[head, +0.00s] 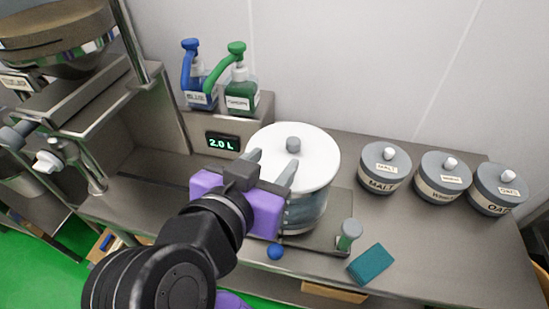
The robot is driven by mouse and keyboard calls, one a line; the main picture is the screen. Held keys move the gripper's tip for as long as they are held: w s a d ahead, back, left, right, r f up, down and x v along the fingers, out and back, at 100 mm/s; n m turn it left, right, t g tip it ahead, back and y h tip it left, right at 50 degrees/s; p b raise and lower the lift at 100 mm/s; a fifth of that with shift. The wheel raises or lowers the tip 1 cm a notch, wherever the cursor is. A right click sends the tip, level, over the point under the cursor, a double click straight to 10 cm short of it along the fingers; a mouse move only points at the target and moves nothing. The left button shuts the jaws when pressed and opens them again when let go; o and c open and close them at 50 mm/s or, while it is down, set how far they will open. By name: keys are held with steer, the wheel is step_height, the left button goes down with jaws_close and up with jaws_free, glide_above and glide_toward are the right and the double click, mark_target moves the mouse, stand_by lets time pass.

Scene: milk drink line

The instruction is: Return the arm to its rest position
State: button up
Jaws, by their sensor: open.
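My gripper (273,170) is purple with grey fingers, at the end of my black arm. Its fingers are spread, with nothing seen between them. In the picture it overlaps the left front of a clear jar with a round white lid (318,165) and grey knob. I cannot tell whether the fingers touch the lid. The arm reaches in from the lower left and hides part of the counter and of the jar.
The steel counter (430,245) holds a teal sponge (371,264), a blue ball (275,252), a grey-green handle (348,233) and lidded canisters, including malt (385,168). A display box (222,142) reads 2.0 L, with blue (199,90) and green (241,92) pump bottles above. A metal rack (95,110) stands left.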

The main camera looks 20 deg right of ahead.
stand_by(0.4)
steer(key=w+a+r+n+t+y, duration=0.2)
steer(key=w+a+n+t+y, duration=0.4)
steer(key=a+n+t+y, duration=0.4)
steer(key=s+d+f+n+g+y, duration=0.2)
steer(key=s+d+f+n+y, duration=0.3)
steer(key=s+f, duration=0.65)
steer(key=s+d+f+m+g+h, duration=0.1)
steer(key=s+d+f+m, duration=0.1)
steer(key=s+d, duration=0.2)
steer(key=s+d+f+m+g+h, duration=0.1)
steer(key=s+d+f+m+h, duration=0.1)
steer(key=s, duration=0.8)
steer(key=s+d+f+m+h, duration=0.2)
steer(key=s+d+f, duration=0.1)
steer(key=s+d, duration=0.4)
steer(key=shift+s+f+g, duration=0.15)
steer(key=shift+s+g, duration=0.1)
steer(key=shift+g, duration=0.15)
